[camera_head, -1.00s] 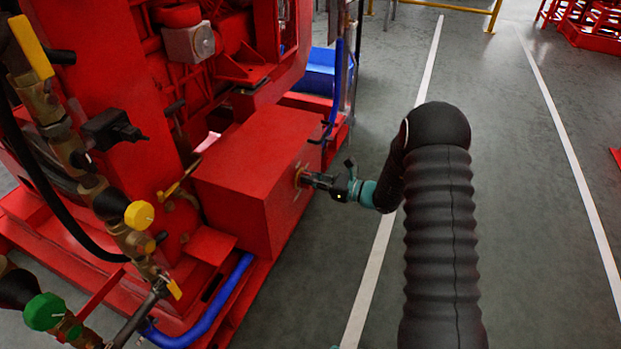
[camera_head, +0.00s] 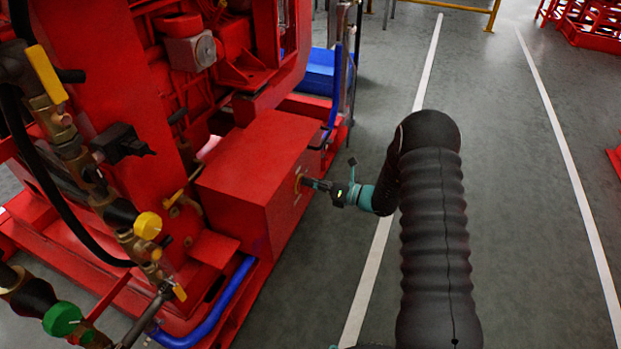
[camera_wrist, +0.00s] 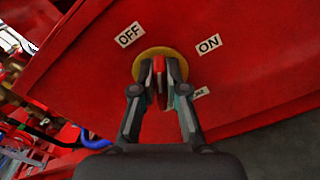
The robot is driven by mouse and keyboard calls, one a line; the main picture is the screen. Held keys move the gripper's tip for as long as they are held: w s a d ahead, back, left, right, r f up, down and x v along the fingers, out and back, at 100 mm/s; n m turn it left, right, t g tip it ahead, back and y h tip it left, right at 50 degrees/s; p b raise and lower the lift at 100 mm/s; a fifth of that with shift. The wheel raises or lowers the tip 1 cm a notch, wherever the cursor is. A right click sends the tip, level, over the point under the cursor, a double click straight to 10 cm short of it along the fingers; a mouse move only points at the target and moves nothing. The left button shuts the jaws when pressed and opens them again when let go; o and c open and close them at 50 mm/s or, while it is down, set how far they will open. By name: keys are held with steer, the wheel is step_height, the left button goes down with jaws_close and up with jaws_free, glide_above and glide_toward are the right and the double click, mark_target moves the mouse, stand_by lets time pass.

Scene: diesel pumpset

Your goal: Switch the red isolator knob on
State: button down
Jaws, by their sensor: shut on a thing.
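The red isolator knob (camera_wrist: 159,78) sits on a round yellow plate (camera_wrist: 179,66) on the face of a red box, in the wrist view. The white OFF label (camera_wrist: 130,35) is to its upper left and the white ON label (camera_wrist: 208,43) to its upper right. The knob lies upright in the picture, between the two labels. My gripper (camera_wrist: 160,80) is shut on the knob, one finger on each side. In the head view my gripper (camera_head: 308,183) reaches the right side of the red box (camera_head: 245,190); the knob is too small to make out there.
The red pumpset with brass valves, a yellow handle (camera_head: 46,73) and a green cap (camera_head: 62,318) stands on the left. A blue pipe (camera_head: 205,318) runs low in front of the box. Grey floor (camera_head: 510,200) to the right is clear.

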steer(key=m+p, duration=0.1)
steer(key=m, duration=0.1)
steer(key=m+p, duration=0.1)
steer(key=m, duration=0.1)
steer(key=m+p, duration=0.1)
steer(key=m, duration=0.1)
steer(key=shift+w+d+f+m, duration=0.1)
steer(key=shift+w+f+m, duration=0.1)
steer(key=shift+w+m, duration=0.1)
steer(key=m, duration=0.2)
steer(key=m+p, duration=0.1)
steer(key=m, duration=0.1)
steer(key=shift+f+m+p, duration=0.3)
steer(key=shift+f+m, duration=0.1)
steer(key=c, duration=1.2)
jaws_free()
steer(key=v, duration=1.2)
